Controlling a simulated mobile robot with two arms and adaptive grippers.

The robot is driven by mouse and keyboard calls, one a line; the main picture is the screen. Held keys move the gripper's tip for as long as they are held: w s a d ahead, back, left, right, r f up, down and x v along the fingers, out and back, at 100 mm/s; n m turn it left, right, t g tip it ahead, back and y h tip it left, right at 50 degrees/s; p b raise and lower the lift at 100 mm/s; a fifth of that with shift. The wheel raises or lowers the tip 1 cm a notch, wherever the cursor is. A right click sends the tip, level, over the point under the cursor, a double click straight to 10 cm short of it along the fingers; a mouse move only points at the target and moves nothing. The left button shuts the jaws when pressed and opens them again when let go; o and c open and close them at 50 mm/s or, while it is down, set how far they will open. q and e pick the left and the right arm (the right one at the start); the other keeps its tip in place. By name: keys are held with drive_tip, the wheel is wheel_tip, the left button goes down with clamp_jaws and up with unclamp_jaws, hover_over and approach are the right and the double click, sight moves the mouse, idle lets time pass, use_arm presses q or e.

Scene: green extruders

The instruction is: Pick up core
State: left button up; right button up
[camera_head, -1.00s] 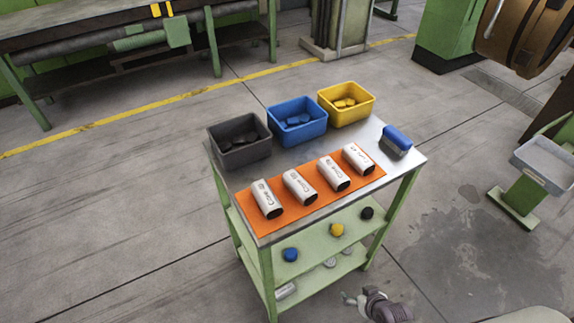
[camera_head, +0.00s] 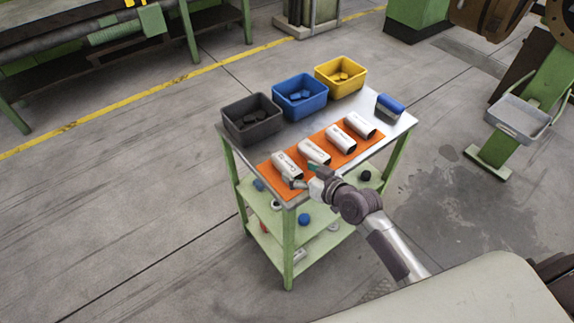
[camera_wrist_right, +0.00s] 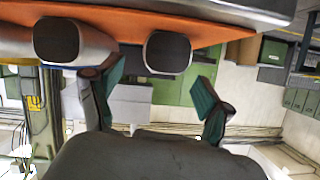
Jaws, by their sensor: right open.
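Several white cylindrical cores lie in a row on an orange mat (camera_head: 270,172) on the cart top. They are the leftmost core (camera_head: 285,164), the second core (camera_head: 313,151), the third (camera_head: 340,138) and the rightmost (camera_head: 361,124). My right gripper (camera_head: 304,177) is open at the mat's front edge, by the near end of the leftmost core. In the right wrist view, the picture is upside down. One core's dark end (camera_wrist_right: 167,53) shows beyond and between the open fingers (camera_wrist_right: 153,98), apart from them. Another dark end (camera_wrist_right: 57,40) is beside it, near one finger. My left gripper is not in view.
Black (camera_head: 252,122), blue (camera_head: 300,98) and yellow (camera_head: 341,77) bins with small parts stand along the cart's back. A blue-topped grey block (camera_head: 389,108) sits at the right end. The cart's lower green shelf (camera_head: 268,208) holds small round parts. Floor is free around the cart.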

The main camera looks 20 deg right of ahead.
sight(288, 166)
drive_tip(key=shift+w+a+f, duration=0.15)
drive_tip(key=shift+w+a, duration=0.15)
drive_tip(key=shift+w, duration=0.15)
drive_tip(key=p+x, duration=0.1)
drive_tip(key=x, duration=0.3)
drive_tip(key=shift+w+f, duration=0.25)
drive_tip(key=shift+c, duration=1.2)
drive_tip(key=shift+r, duration=0.1)
clamp_jaws()
